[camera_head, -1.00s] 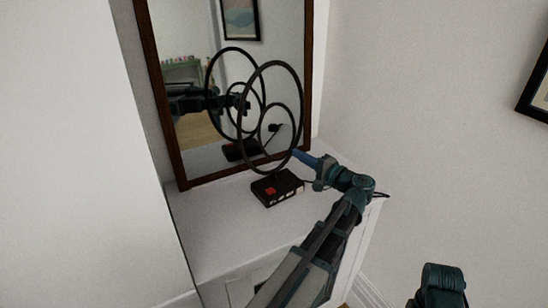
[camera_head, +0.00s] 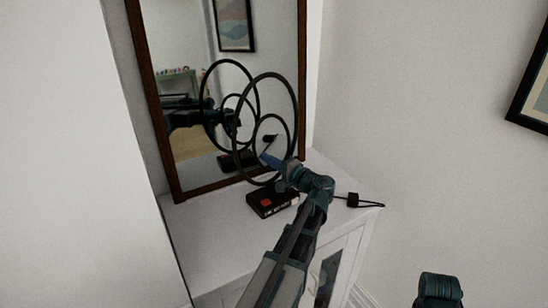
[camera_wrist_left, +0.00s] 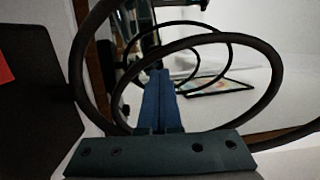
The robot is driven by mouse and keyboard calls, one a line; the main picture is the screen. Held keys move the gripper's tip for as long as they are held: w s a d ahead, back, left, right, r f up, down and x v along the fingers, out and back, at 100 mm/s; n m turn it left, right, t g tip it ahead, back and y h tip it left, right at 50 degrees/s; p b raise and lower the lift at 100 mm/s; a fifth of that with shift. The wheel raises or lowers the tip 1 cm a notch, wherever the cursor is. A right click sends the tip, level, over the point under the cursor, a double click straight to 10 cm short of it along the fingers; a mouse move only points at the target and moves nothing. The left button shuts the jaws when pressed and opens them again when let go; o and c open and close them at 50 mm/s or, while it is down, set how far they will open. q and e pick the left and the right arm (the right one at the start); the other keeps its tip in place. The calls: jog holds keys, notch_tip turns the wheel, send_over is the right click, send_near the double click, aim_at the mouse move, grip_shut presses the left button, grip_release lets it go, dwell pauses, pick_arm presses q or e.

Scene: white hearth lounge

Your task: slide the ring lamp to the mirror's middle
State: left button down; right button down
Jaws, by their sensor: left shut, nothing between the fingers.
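The ring lamp stands on the white cabinet top in front of the mirror's right half. Its black base (camera_head: 284,203) has a red square, and its thin dark rings (camera_head: 297,118) rise upright above it. The brown-framed mirror (camera_head: 196,62) leans behind and reflects the rings and my arm. My left gripper (camera_head: 270,161) is shut and empty, its blue fingers overlapping the lower part of the rings. In the left wrist view the fingers (camera_wrist_left: 161,98) point in among the rings (camera_wrist_left: 272,84), with the base (camera_wrist_left: 38,110) at left. I cannot tell whether they touch. My right gripper is not visible.
The white cabinet top (camera_head: 205,240) is clear left of the lamp base. A black cord with a small block (camera_head: 353,200) lies at its right edge. A tall white surface (camera_head: 70,150) borders it on the left. A framed picture (camera_head: 530,95) hangs on the right wall.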

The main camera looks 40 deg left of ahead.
pick_arm(q)
jog(key=shift+s, duration=0.35)
jog(key=s, duration=0.3)
jog(key=shift+s+d, duration=0.2)
jog(key=shift+d, duration=0.2)
jog(key=w, duration=0.2)
jog(key=w+a, duration=0.1)
jog(key=w, duration=0.1)
jog(key=shift+w, duration=0.25)
jog(key=s+d, duration=0.2)
jog(key=d, duration=0.8)
